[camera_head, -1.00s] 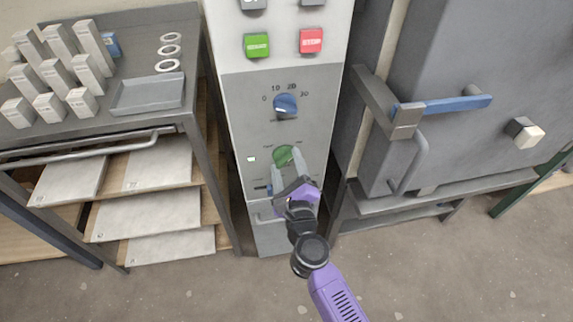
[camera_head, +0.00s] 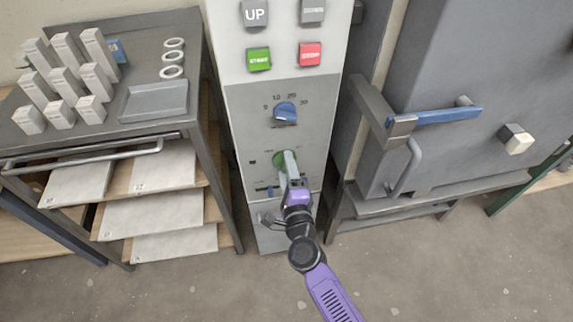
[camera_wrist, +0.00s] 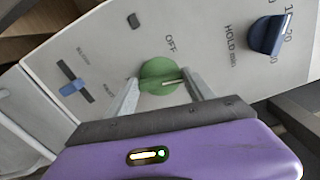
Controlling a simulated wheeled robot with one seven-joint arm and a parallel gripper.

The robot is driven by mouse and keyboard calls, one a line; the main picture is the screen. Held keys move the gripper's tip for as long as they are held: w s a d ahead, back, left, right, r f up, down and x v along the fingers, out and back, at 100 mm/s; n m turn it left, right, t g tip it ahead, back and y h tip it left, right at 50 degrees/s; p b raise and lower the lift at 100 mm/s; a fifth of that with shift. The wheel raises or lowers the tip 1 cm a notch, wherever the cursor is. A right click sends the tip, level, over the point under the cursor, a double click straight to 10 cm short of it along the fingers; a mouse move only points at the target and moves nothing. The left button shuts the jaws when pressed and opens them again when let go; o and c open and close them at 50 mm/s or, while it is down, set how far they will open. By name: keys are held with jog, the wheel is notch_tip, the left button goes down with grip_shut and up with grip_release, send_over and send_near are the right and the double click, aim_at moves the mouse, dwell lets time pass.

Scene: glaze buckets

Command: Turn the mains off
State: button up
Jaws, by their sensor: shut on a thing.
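The green mains knob (camera_head: 280,158) is on the lower grey panel of the control cabinet. It also shows in the wrist view (camera_wrist: 158,70), with the word OFF printed beside it. A pale line on the knob runs toward the right finger in that view. My gripper (camera_wrist: 161,86) is shut on the knob, with one finger on each side. In the head view my gripper (camera_head: 289,163) hides part of the knob and the labels around it. The small lamp (camera_head: 253,162) beside the knob is dark, and it is dark in the wrist view (camera_wrist: 133,20) too.
A blue dial (camera_head: 285,113) sits above the knob, and a blue slider (camera_wrist: 72,86) is near it. Green (camera_head: 259,59) and red (camera_head: 310,54) buttons are higher up. A kiln with a blue handle (camera_head: 448,115) stands right; a metal rack (camera_head: 100,155) stands left.

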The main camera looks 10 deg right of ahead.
jog(key=n+p, duration=0.5)
jog(key=n, duration=0.6)
jog(key=shift+f, duration=0.2)
jog(key=shift+p, duration=0.3)
jog(key=o, duration=1.4)
jog(key=shift+s+p, duration=0.55)
jog(key=shift+s, duration=3.35)
